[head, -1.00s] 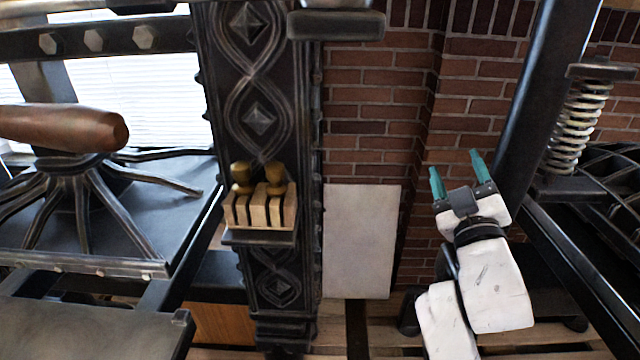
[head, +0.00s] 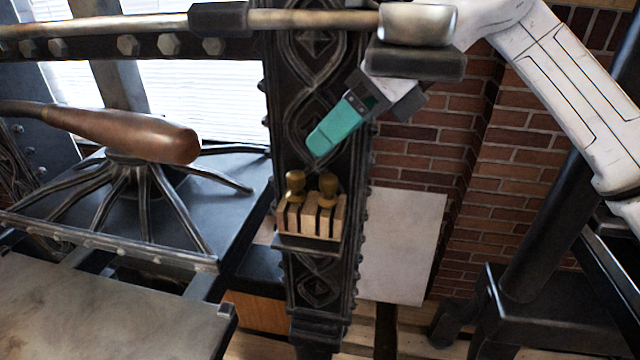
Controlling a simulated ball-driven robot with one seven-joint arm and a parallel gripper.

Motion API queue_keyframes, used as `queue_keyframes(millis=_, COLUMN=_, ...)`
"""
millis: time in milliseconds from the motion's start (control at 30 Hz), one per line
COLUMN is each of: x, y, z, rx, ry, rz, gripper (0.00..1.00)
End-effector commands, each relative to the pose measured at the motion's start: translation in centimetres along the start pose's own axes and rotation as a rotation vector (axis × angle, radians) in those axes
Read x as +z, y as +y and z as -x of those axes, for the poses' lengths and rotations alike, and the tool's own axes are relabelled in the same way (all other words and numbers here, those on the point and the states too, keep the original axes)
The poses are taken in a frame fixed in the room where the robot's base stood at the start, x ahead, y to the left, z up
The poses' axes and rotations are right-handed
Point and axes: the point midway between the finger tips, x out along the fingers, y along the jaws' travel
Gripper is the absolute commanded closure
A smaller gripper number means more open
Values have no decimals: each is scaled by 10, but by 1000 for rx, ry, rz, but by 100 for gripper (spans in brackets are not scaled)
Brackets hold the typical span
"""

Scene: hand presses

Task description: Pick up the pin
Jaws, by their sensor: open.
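Two brass pins with rounded knobs, the left one (head: 296,181) and the right one (head: 328,184), stand upright in a slotted wooden rack (head: 310,222). I cannot tell which of them is the task's pin. The rack sits on a small dark ledge (head: 310,243) on an ornate black column. My gripper (head: 320,146), with teal fingers, is in front of the column, above the rack and apart from the pins. It points down and left, and is empty. One finger hides most of the other, so the gap between them does not show.
A dark metal block (head: 415,62) and a long bar (head: 300,20) cross above the rack, close to my gripper. A press handle of brown wood (head: 130,133) and its bed lie to the left. A pale board (head: 402,245) leans against the brick wall at right.

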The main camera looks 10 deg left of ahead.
Motion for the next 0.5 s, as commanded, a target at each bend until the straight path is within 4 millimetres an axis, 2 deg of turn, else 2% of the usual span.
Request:
queue_keyframes(millis=100, x=-11, y=-10, z=12, rx=-97, ry=166, rz=32, gripper=37)
queue_keyframes(millis=267, x=-21, y=-17, z=18, rx=-151, ry=268, rz=43, gripper=37)
queue_keyframes(millis=500, x=-31, y=-22, z=-12, rx=-155, ry=281, rz=44, gripper=37)
